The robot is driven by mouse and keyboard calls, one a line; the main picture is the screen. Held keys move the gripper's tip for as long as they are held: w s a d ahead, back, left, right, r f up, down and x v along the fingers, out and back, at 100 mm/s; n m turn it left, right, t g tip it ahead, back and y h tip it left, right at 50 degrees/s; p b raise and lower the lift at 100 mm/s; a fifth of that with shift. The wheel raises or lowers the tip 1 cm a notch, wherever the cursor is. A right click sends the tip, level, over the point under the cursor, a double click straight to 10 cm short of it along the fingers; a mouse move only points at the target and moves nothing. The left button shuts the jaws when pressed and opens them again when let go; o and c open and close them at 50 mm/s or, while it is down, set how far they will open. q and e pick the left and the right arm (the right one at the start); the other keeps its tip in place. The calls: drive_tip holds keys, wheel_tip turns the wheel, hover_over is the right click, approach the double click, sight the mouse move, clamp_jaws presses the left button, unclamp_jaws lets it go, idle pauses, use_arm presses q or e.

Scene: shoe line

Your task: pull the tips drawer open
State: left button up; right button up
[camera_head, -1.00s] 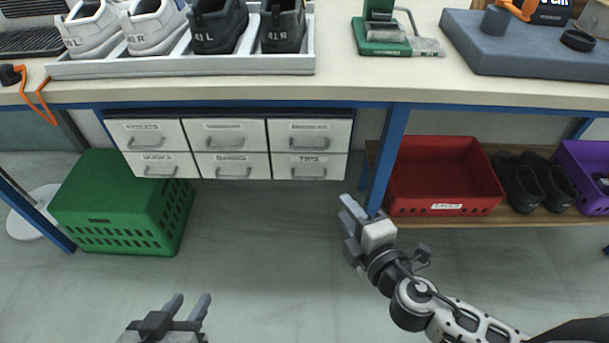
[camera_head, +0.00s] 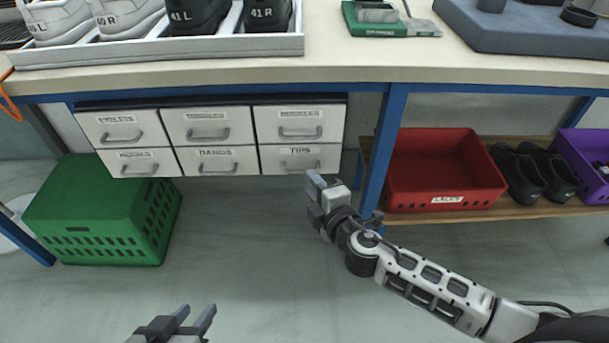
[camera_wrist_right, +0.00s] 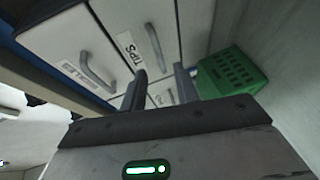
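The tips drawer (camera_head: 272,160) is the lower right one in a white drawer unit under the bench. Its front looks flush with the others, so it is closed. Its grey bar handle (camera_head: 299,167) is below the TIPS label; the handle also shows in the right wrist view (camera_wrist_right: 153,45). My right gripper (camera_head: 318,181) is just below and in front of the drawer's lower right corner, apart from the handle. In the wrist view its fingers (camera_wrist_right: 160,88) are spread with nothing between them. My left gripper (camera_head: 197,316) is open and empty at the bottom edge.
A green crate (camera_head: 95,215) stands on the floor left of the drawers. A blue bench leg (camera_head: 384,140) is close to the right of my right gripper. A red bin (camera_head: 445,173) and black shoes (camera_head: 535,174) sit on a low shelf. The floor before the drawers is clear.

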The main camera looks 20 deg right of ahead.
sight(323, 157)
drive_tip(key=x, duration=0.5)
drive_tip(key=shift+b, duration=0.3)
clamp_jaws()
